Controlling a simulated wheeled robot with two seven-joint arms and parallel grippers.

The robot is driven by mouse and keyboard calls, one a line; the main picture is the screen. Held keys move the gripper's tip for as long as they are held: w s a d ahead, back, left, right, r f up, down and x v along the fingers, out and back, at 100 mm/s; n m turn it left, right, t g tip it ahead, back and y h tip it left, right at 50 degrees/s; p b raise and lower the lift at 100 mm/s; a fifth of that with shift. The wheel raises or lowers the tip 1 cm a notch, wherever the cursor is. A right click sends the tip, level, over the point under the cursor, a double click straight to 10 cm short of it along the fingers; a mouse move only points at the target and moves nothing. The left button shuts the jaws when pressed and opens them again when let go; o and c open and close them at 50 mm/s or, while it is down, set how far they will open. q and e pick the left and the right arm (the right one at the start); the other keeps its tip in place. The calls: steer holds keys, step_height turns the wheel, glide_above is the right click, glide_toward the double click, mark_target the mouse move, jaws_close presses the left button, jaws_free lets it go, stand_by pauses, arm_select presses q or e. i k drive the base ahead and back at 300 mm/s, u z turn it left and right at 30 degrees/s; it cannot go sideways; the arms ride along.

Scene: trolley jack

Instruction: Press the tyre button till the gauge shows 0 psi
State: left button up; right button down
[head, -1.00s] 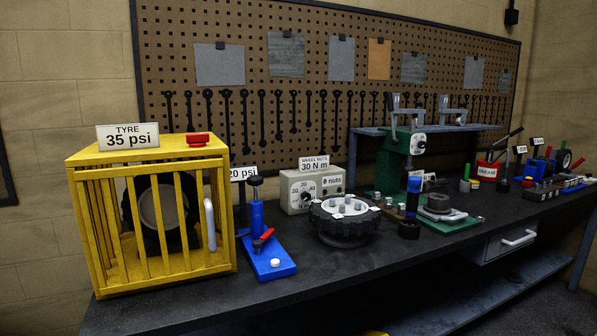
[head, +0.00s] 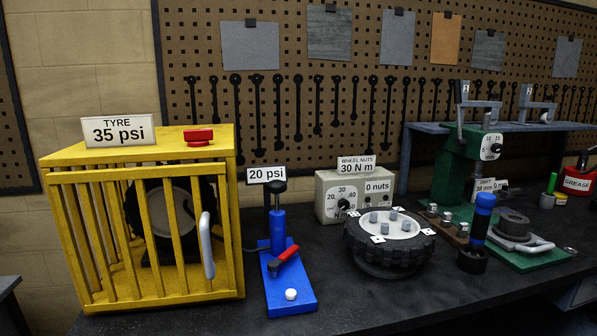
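A yellow barred cage (head: 150,232) stands at the left end of the dark workbench with a black tyre (head: 172,212) inside. A red button (head: 198,136) sits on top of the cage, towards its right side. A white sign (head: 118,130) on the cage top reads "TYRE 35 psi". The cage front has a light grey handle (head: 207,245) at its right side, and the bars look shut. Neither of my grippers shows in the head view.
Right of the cage stand a blue pump (head: 282,255) with a "20 psi" sign (head: 266,174), a wheel with nuts (head: 386,243), and a wheel-nuts gauge box (head: 342,197). Bare benchtop (head: 380,305) lies in front.

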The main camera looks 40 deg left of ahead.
mark_target(290, 294)
steer(key=u, duration=0.6)
steer(key=i, duration=0.9)
steer(key=z, duration=0.1)
steer(key=k, duration=1.05)
steer(key=u, duration=1)
steer(key=i, duration=0.5)
steer(key=u, duration=0.05)
